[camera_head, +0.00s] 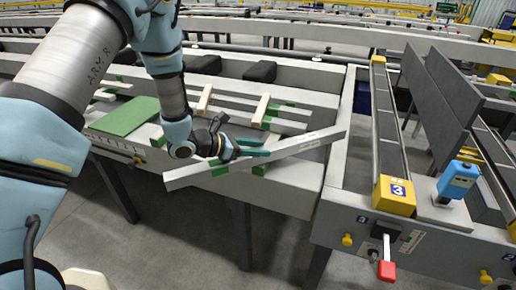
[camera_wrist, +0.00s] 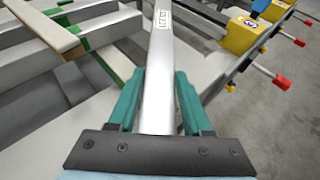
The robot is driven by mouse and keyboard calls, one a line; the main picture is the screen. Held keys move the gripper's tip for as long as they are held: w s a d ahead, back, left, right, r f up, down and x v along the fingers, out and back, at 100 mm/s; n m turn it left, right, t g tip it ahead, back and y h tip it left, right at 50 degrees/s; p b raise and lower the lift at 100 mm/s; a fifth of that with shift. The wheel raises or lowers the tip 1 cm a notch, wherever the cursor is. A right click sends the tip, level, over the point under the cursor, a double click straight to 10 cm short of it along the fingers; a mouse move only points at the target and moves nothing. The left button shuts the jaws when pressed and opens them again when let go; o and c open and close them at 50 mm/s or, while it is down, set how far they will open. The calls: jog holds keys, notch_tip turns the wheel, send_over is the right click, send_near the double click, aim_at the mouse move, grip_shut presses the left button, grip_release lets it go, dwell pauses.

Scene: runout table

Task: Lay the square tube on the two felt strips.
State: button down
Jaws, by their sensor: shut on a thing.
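The square tube (camera_head: 308,143) is a long silver bar with small printed labels. It slants up to the right across the table's front edge in the head view. My gripper (camera_head: 266,148) is shut on it with teal fingers near its middle. The wrist view shows the tube (camera_wrist: 160,75) running forward between both fingers (camera_wrist: 160,105). Green felt (camera_head: 260,169) shows below the tube, and a second green patch (camera_head: 220,171) lies left of it. The tube and gripper partly hide both. I cannot tell whether the tube touches the felt.
Wooden bars (camera_head: 204,100) and other metal bars lie behind the tube. A green pad (camera_head: 125,117) lies to the left and black blocks (camera_head: 260,72) at the back. To the right stand a yellow block (camera_head: 395,194), a blue device (camera_head: 458,181) and a red-handled lever (camera_head: 386,270).

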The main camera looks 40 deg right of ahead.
jog(key=shift+c, duration=1.7)
grip_release()
jog(key=shift+r, duration=0.1)
jog(key=shift+r, duration=0.1)
jog(key=b+v, duration=0.2)
jog(key=v, duration=1)
jog(key=shift+b, duration=0.35)
jog(key=s+a+r+m+t+y, duration=0.1)
jog(key=a+m+y, duration=0.8)
jog(key=a, duration=1.7)
jog(key=shift+s+a+r+m+y, duration=0.35)
jog(key=shift+r+m, duration=0.3)
jog(key=shift+m, duration=0.45)
jog(key=shift+o, duration=0.3)
jog(key=w+a+r+m+t+y, duration=0.2)
jog(key=w+a+m+t+y, duration=0.1)
jog(key=a, duration=0.6)
jog(key=shift+a+r+m+t, duration=0.4)
jog(key=shift+m+t, duration=0.2)
jog(key=shift+m, duration=0.1)
jog(key=shift+o, duration=0.2)
jog(key=shift+w+a+r, duration=0.15)
jog(key=shift+w+a, duration=0.15)
